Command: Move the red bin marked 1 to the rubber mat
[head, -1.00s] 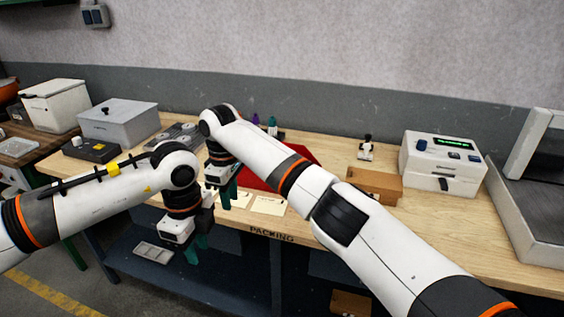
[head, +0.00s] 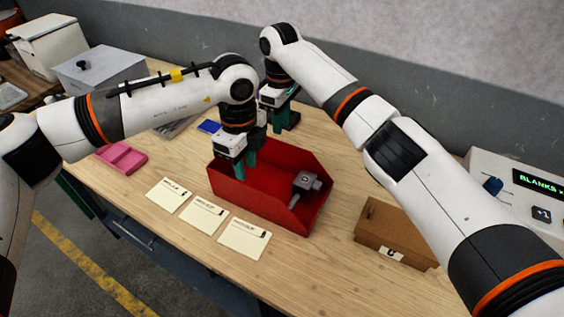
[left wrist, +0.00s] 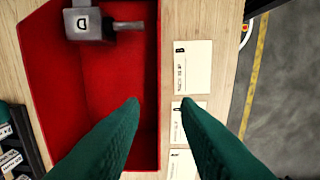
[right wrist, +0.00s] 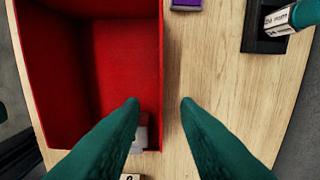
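An open red bin (head: 262,205) stands on the wooden table; its number does not show. A grey block marked D (head: 305,182) lies inside it and shows in the left wrist view (left wrist: 88,22). My left gripper (head: 243,165) is open at the bin's near left side; in its wrist view the bin's wall edge (left wrist: 159,60) runs between the spread fingers. My right gripper (head: 277,112) is open by the far side; in its wrist view the opposite wall edge (right wrist: 162,60) lies between the fingers. Contact with the walls cannot be told. I cannot make out a rubber mat.
Several paper cards (head: 203,215) lie before the bin. A brown box marked C (head: 385,222) stands right, a pink tray (head: 120,157) left. A black holder (right wrist: 264,38) and a purple item (right wrist: 187,4) are near the right gripper.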

